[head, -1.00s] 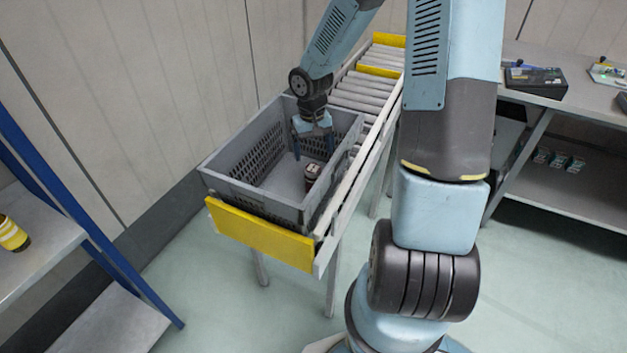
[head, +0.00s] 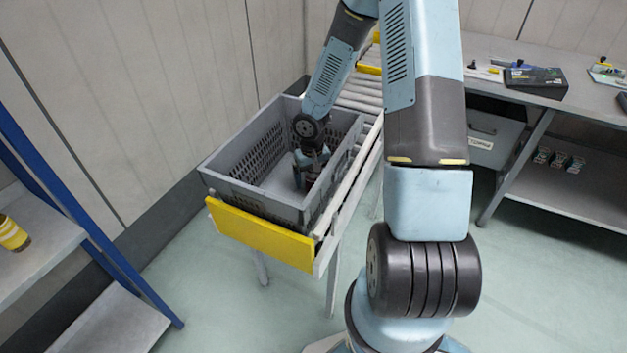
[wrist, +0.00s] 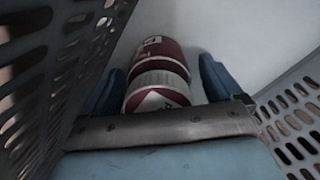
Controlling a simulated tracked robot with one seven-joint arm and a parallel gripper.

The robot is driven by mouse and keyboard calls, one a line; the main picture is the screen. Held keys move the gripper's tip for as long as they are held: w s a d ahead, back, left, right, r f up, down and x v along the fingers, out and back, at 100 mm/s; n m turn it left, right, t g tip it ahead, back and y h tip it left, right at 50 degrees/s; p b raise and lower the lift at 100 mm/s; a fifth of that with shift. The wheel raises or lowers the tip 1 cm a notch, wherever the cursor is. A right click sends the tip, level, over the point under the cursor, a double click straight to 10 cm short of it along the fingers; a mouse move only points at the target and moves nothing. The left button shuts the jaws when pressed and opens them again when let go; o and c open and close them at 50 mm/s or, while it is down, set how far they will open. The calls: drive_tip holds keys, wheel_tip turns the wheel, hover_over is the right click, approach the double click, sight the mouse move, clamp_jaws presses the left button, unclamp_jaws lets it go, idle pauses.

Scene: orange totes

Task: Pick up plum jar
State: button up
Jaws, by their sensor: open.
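The fingers are open, one on each side of the jar, with a small gap showing on the right. In the head view my gripper (head: 309,182) is down inside the grey crate (head: 252,192). There the jar is mostly hidden behind the gripper, near the crate's right wall.
The crate's slotted walls rise close on both sides of the gripper in the wrist view. The crate sits on a roller conveyor (head: 354,102) with a yellow end plate (head: 258,236). A shelf (head: 38,240) with a yellow item (head: 12,234) is at left; a workbench (head: 500,62) is at right.

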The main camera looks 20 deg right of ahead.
drive_tip(key=shift+f, duration=0.35)
drive_tip(key=c, duration=1.4)
